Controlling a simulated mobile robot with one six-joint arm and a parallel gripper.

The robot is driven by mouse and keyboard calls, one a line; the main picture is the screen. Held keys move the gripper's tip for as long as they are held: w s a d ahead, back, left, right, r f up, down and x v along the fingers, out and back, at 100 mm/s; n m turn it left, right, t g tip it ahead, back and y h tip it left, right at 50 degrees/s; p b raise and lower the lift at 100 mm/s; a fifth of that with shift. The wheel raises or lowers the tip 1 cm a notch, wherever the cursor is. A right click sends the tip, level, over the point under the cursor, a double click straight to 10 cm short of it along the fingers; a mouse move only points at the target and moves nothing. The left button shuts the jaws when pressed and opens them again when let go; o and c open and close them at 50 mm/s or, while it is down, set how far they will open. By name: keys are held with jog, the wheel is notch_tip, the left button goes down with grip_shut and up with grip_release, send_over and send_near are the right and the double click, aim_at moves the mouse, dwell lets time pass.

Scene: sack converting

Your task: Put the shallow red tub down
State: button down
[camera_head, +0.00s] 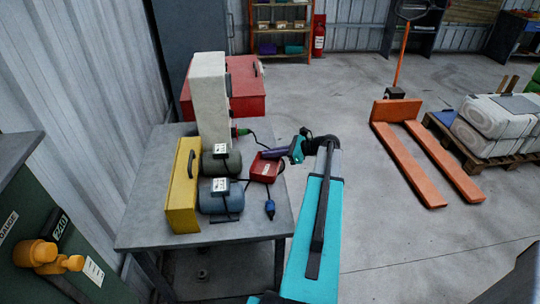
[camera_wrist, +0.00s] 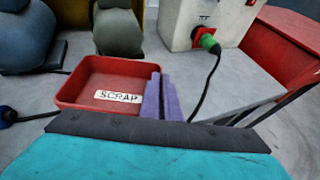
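The shallow red tub (camera_head: 264,172) is at the right part of the grey table, level and upright. In the wrist view the tub (camera_wrist: 85,85) shows an empty inside and a white SCRAP label. My gripper (camera_head: 272,154) reaches it from the right. Its purple fingers (camera_wrist: 164,98) are close together at the tub's right wall, shut on that wall. The tub's underside is hidden, so I cannot tell whether it touches the table.
A cable (camera_wrist: 208,85) runs close to my fingers. A strip of table front is clear.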

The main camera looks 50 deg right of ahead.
jog(key=shift+f, duration=0.6)
jog(key=shift+f, duration=0.1)
jog(key=c, duration=2)
grip_release()
jog(key=b+v, duration=0.2)
jog(key=v, duration=1)
jog(key=shift+b, duration=0.4)
jog(key=shift+s, duration=0.1)
